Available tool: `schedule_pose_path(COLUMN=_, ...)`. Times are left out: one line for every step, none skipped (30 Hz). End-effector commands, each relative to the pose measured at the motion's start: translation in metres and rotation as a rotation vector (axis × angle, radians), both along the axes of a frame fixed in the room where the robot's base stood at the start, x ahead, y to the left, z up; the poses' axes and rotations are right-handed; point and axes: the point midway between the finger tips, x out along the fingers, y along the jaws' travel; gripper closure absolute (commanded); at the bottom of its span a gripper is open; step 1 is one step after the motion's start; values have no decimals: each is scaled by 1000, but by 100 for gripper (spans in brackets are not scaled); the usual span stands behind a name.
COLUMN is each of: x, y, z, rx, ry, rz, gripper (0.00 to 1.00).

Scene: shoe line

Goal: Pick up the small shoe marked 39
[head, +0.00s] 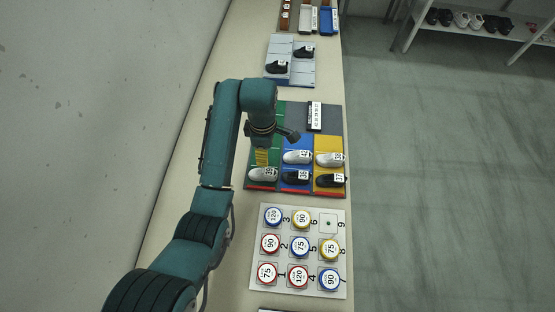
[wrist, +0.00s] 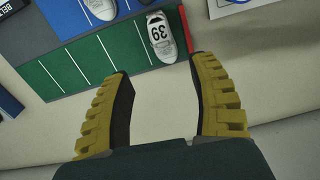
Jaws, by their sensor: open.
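The small shoe marked 39 (wrist: 160,38) is light grey with a white label and lies on the green lane of the board (wrist: 105,55), beside a red edge strip. In the head view a grey shoe (head: 262,174) lies at the front of the green lane; it appears to be the same one, its number too small to read surely. My gripper (wrist: 160,72) is open and empty. In the wrist view the shoe shows beyond and between the yellow fingertips, apart from them. In the head view my gripper (head: 262,157) hangs over the green lane, just behind the shoe.
Other shoes lie on the blue and yellow lanes, including a silver one (head: 297,157) and a black one (head: 331,180). A panel of round numbered discs (head: 339,288) is in front. A grey rack with dark shoes (head: 303,78) stands farther back. A wall (head: 120,110) runs along the left.

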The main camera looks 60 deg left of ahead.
Motion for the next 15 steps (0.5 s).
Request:
schedule_pose_path(x=-9, y=8, z=6, rx=-1, ry=1, rz=24, gripper=40)
schedule_pose_path(x=-12, y=11, z=4, rx=-1, ry=1, rz=32, gripper=40)
schedule_pose_path(x=-14, y=12, z=-2, rx=-1, ry=1, rz=36, gripper=40)
schedule_pose_path(x=-14, y=12, z=-7, rx=0, ry=0, rz=36, gripper=40)
schedule_pose_path(x=-14, y=12, z=-14, rx=1, ry=0, rz=36, gripper=40)
schedule_pose_path(x=-13, y=12, z=-23, rx=1, ry=0, rz=35, gripper=40)
schedule_pose_path(x=-13, y=12, z=-30, rx=2, ry=-1, rz=34, gripper=40)
schedule_pose_path(x=-13, y=12, z=-36, rx=2, ry=-1, rz=34, gripper=40)
schedule_pose_path(x=-13, y=12, z=-44, rx=3, ry=-2, rz=34, gripper=40)
schedule_pose_path(x=-13, y=12, z=-49, rx=3, ry=-2, rz=33, gripper=40)
schedule_pose_path(x=-13, y=12, z=-55, rx=4, ry=-3, rz=33, gripper=40)
schedule_pose_path(x=-13, y=12, z=-63, rx=4, ry=-3, rz=33, gripper=40)
schedule_pose_path(x=-12, y=12, z=-68, rx=4, ry=-3, rz=33, gripper=40)
schedule_pose_path(x=-12, y=12, z=-74, rx=5, ry=-3, rz=32, gripper=40)
schedule_pose_path(x=-12, y=12, z=-82, rx=5, ry=-3, rz=32, gripper=40)
